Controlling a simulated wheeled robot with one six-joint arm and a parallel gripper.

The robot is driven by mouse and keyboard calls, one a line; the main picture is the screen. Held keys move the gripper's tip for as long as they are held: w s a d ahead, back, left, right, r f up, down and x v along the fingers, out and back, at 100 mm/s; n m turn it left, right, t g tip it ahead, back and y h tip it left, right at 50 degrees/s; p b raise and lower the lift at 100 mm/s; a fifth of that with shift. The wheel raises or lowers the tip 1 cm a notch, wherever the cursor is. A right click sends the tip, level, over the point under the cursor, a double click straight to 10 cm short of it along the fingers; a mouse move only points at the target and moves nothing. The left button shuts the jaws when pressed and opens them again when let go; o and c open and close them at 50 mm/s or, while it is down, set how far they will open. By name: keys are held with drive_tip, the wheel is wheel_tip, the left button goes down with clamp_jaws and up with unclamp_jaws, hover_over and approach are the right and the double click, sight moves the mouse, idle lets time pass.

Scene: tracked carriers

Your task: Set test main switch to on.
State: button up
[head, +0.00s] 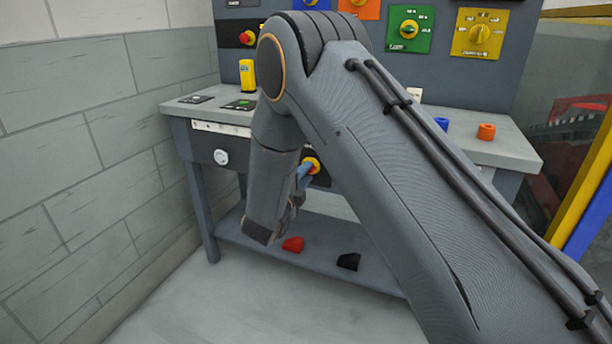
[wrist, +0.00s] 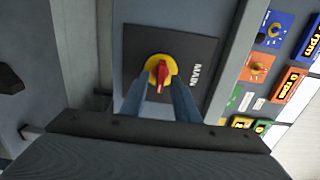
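The main switch (wrist: 161,71) has a red handle on a yellow round base, on a dark plate (wrist: 196,48) marked MAIN. In the head view the switch (head: 314,166) shows in part on the bench front, beside my arm. My gripper (wrist: 162,88) points at it with its two blue-grey fingers apart, one on each side of the red handle. Whether the fingertips touch the handle or base I cannot tell. In the head view my gripper (head: 304,172) is partly hidden by my wrist.
The bench top (head: 505,150) carries a yellow block (head: 247,75), a blue cylinder (head: 441,123) and an orange cylinder (head: 486,131). A panel with coloured dials stands behind. Red (head: 293,244) and black (head: 348,261) pieces lie on the lower shelf. A block wall (head: 70,150) is at left.

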drive_tip(key=shift+s, duration=0.1)
drive_tip(key=v, duration=0.7)
drive_tip(key=shift+s+a+p, duration=0.15)
drive_tip(key=shift+s+p, duration=0.15)
